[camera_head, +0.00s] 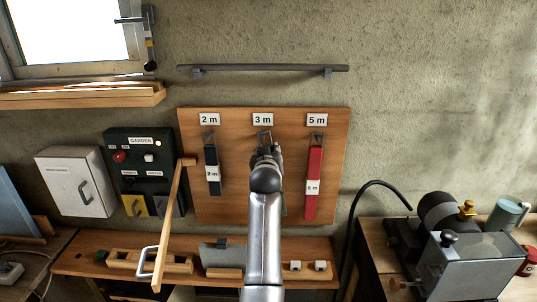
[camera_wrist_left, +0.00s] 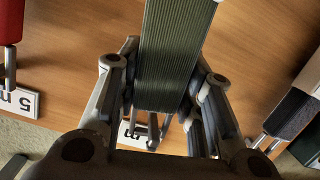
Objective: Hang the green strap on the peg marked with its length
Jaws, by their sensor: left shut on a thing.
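The green strap (camera_wrist_left: 172,55) runs between the fingers of my left gripper (camera_wrist_left: 160,98), which is shut on it. In the head view my left gripper (camera_head: 265,152) is in front of the board at the middle peg (camera_head: 264,136), under the "3 m" label (camera_head: 263,119). My arm hides nearly all of the strap there. In the wrist view metal prongs and part of a label show just beyond the strap's end. I cannot tell whether the strap is on the peg. My right gripper is not in view.
A black strap (camera_head: 212,168) hangs under "2 m" and a red strap (camera_head: 313,180) under "5 m", close on either side. A wooden lever (camera_head: 168,225) stands out left of the board (camera_head: 335,145). A shelf (camera_head: 75,262) runs below, and a rail (camera_head: 262,68) above.

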